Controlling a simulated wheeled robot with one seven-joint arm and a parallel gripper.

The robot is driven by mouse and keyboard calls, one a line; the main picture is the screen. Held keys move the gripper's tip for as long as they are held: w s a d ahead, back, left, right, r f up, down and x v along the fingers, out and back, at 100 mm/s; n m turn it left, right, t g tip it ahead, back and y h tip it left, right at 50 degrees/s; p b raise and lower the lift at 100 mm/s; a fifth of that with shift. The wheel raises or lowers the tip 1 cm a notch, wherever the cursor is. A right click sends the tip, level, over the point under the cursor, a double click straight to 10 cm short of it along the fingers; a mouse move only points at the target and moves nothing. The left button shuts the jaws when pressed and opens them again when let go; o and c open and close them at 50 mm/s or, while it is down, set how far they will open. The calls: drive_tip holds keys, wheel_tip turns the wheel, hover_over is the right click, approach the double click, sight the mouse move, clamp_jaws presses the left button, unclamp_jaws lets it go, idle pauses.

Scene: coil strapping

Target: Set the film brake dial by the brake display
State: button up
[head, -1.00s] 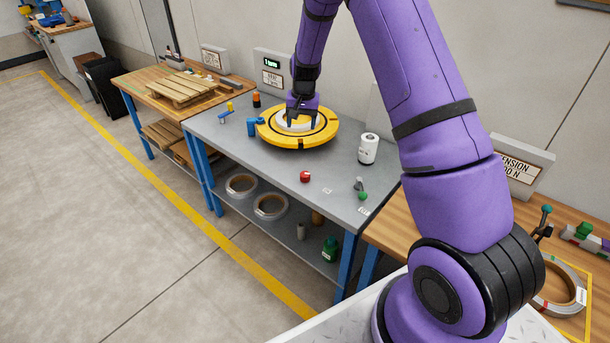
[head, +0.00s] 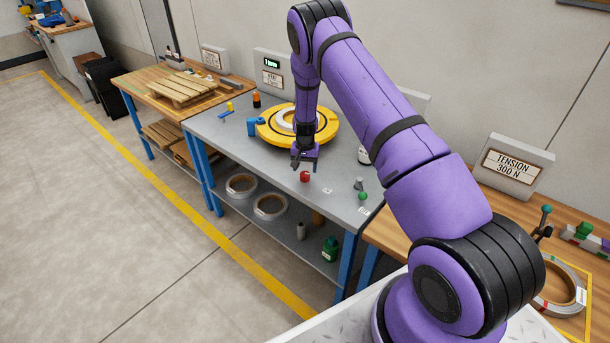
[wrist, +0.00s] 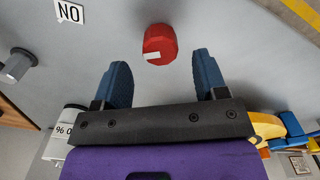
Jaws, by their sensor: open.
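My gripper (head: 304,164) is open and empty, just above the grey table by a red knob (head: 305,177). In the wrist view the red knob (wrist: 160,44) has a small white mark and lies just beyond and between the two blue fingertips (wrist: 162,76), not touching them. I cannot tell for sure whether it is the film brake dial. A small display with green text (head: 272,63) stands behind the table above a sign. I see no display plainly marked as brake; my arm covers part of the back wall.
The yellow turntable (head: 270,134) bears a pale ring behind my gripper. A white cylinder (head: 364,155) is partly hidden by my arm. A grey peg (head: 358,184) and green ball (head: 363,196) stand right. A TENSION 300 N sign (head: 513,163) stands on the right bench.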

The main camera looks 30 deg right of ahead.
sight(305, 173)
drive_tip(key=shift+f, duration=2.05)
